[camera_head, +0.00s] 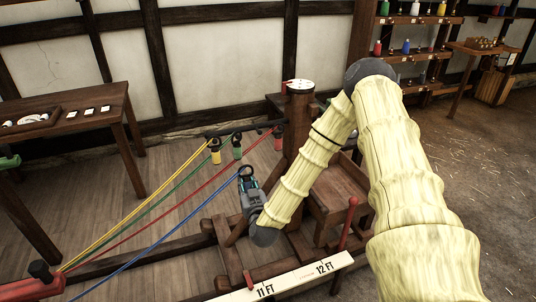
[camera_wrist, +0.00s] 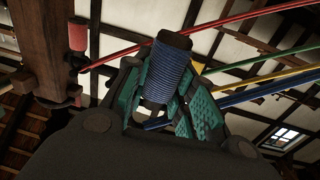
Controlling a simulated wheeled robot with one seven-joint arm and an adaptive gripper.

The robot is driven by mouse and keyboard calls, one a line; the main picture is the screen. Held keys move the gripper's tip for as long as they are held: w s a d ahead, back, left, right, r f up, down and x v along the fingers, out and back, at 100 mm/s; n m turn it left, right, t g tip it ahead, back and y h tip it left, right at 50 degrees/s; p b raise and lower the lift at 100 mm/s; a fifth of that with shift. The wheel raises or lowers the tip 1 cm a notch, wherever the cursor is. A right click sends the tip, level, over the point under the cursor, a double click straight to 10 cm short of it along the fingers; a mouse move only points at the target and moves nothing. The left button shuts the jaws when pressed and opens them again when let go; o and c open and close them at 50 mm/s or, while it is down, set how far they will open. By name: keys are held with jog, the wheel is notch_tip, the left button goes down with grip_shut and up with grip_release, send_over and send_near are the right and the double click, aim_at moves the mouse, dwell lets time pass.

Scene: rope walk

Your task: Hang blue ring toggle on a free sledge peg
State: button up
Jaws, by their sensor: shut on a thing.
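My gripper (camera_head: 247,182) is low in front of the wooden sledge post (camera_head: 298,125), its fingers pointing up and away. In the wrist view its green pads (camera_wrist: 160,105) are shut around the blue toggle (camera_wrist: 168,72), a ribbed blue cylinder with dark ends. The blue rope (camera_head: 170,235) runs from the toggle to the lower left. Yellow (camera_head: 215,152), green (camera_head: 237,148) and red (camera_head: 277,140) toggles hang from the dark peg rail (camera_head: 225,131), above and behind the gripper. The toggle's ring and any free peg are not clear.
The yellow, green and red ropes slope to the lower left beside the blue one. My arm crosses in front of the sledge frame (camera_head: 232,250). A white measuring board (camera_head: 290,278) lies in front. A table (camera_head: 75,105) stands at left.

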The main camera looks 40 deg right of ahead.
jog(key=w+d+r+m+g+h, duration=0.1)
jog(key=d+r+h, duration=0.15)
jog(key=d, duration=0.25)
jog(key=w+d+r+m+h, duration=0.1)
jog(key=w+d+r, duration=0.1)
jog(key=d+r, duration=0.3)
jog(key=w+d+f+b, duration=0.2)
jog(key=w+d+b, duration=0.1)
jog(key=w, duration=0.6)
jog(key=shift+f+y, duration=0.35)
jog(key=shift+f, duration=0.05)
dwell(0.7)
jog(key=shift+w, duration=0.15)
dwell(0.5)
jog(key=o, duration=1.1)
jog(key=v, duration=1.2)
